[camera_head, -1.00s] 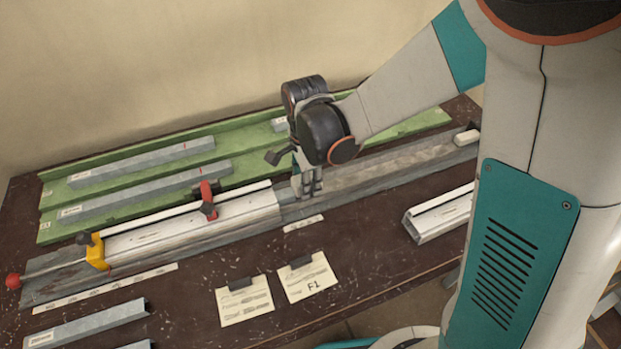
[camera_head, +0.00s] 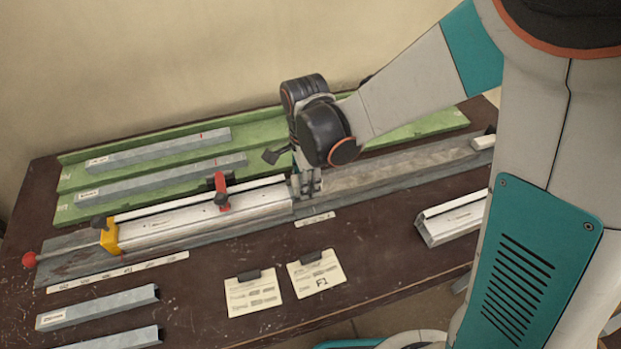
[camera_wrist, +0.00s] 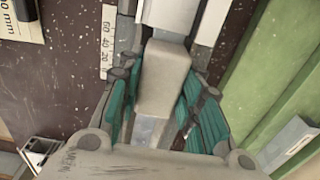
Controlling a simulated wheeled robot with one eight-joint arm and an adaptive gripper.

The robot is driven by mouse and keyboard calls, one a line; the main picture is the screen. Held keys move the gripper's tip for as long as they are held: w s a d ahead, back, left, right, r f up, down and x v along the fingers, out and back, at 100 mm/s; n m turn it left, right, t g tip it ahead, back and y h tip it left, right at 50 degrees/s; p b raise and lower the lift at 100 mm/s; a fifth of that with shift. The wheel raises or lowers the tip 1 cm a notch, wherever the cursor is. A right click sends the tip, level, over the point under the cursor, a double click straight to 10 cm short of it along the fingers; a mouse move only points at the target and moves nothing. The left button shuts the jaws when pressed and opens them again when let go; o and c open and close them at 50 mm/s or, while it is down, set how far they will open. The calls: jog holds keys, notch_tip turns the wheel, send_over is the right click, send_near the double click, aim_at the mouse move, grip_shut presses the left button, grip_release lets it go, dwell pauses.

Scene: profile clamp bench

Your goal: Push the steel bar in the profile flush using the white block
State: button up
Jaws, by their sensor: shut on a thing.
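The pale profile (camera_head: 200,222) lies in the grey rail on the bench, between a yellow stop (camera_head: 108,236) at its left and my gripper at its right end. My gripper (camera_head: 308,186) points down over the rail at that open end. In the wrist view it (camera_wrist: 163,95) is shut on the white block (camera_wrist: 163,75), with a finger on each side. The block's far face is against or very near the end of the steel bar (camera_wrist: 166,18) in the profile channel; I cannot tell whether they touch. Most of the bar is hidden.
A red clamp (camera_head: 221,192) sits on the profile. A green rack (camera_head: 75,205) with grey bars stands behind. Two paper cards (camera_head: 252,294), loose grey bars (camera_head: 97,307) and another profile piece (camera_head: 450,220) lie in front. The rail to the right is mostly clear.

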jog(key=shift+s+a, duration=0.15)
jog(key=shift+a, duration=0.4)
jog(key=shift+d, duration=0.1)
jog(key=shift+w+d, duration=0.3)
jog(key=shift+d, duration=0.6)
jog(key=shift+r, duration=0.15)
jog(key=shift+r+p, duration=3.45)
jog(key=shift+r, duration=1.4)
